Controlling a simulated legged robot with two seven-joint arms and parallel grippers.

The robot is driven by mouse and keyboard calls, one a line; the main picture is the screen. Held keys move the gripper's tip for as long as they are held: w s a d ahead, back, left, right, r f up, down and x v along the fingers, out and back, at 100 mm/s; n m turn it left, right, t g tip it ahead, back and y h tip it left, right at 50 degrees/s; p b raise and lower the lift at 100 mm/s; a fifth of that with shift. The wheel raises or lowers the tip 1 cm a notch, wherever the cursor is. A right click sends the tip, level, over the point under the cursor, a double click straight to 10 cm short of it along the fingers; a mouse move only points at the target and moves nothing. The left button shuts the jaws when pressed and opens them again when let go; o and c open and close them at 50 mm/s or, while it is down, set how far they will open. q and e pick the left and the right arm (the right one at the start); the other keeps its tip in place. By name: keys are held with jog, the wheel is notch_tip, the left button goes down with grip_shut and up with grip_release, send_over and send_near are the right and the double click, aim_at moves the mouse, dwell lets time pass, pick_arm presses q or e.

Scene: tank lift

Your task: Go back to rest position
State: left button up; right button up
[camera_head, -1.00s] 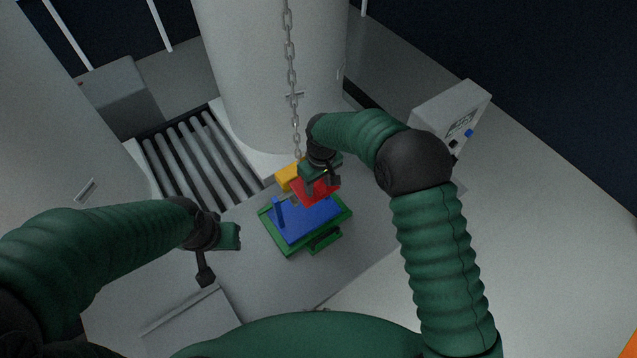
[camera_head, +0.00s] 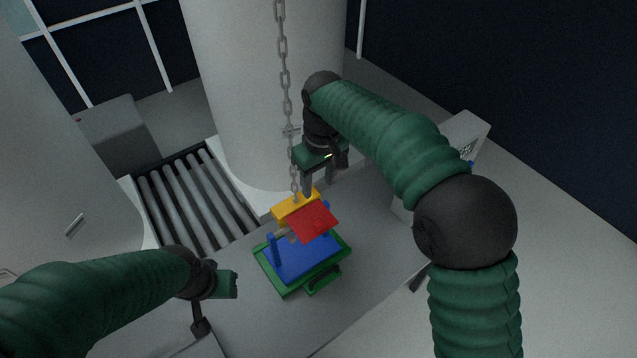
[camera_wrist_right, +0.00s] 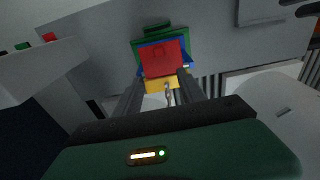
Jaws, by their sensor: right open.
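My right gripper (camera_head: 319,183) is open and raised above and behind a coloured assembly in the head view. It looks empty and apart from it. The assembly has a green tray-like base (camera_head: 271,281), a blue plate (camera_head: 300,262), a red panel (camera_head: 313,222) and a yellow block (camera_head: 290,207). In the right wrist view, the red panel (camera_wrist_right: 162,58) and yellow block (camera_wrist_right: 156,86) lie beyond the two dark fingers (camera_wrist_right: 160,97). My left gripper (camera_head: 215,300) is at the lower left, away from the assembly; its jaw opening cannot be made out.
A hanging chain (camera_head: 284,85) reaches down to the yellow block. A roller conveyor (camera_head: 195,200) lies to the left between pale cylindrical columns (camera_head: 265,100). A grey control box (camera_head: 462,140) stands at the right, partly behind my right arm.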

dwell(0.4)
jog(key=s+d+f+m+t+b, duration=0.2)
jog(key=s+d+f+m+b, duration=0.4)
jog(key=s+d+f+b, duration=0.5)
jog(key=s+d+f, duration=0.6)
jog(key=s+f, duration=0.3)
jog(key=f, duration=0.2)
jog(key=shift+s+d+f+m, duration=0.2)
jog(key=shift+s+d+m, duration=0.1)
jog(key=shift+m, duration=0.1)
jog(key=shift+d, duration=0.2)
jog(key=shift+a, duration=0.15)
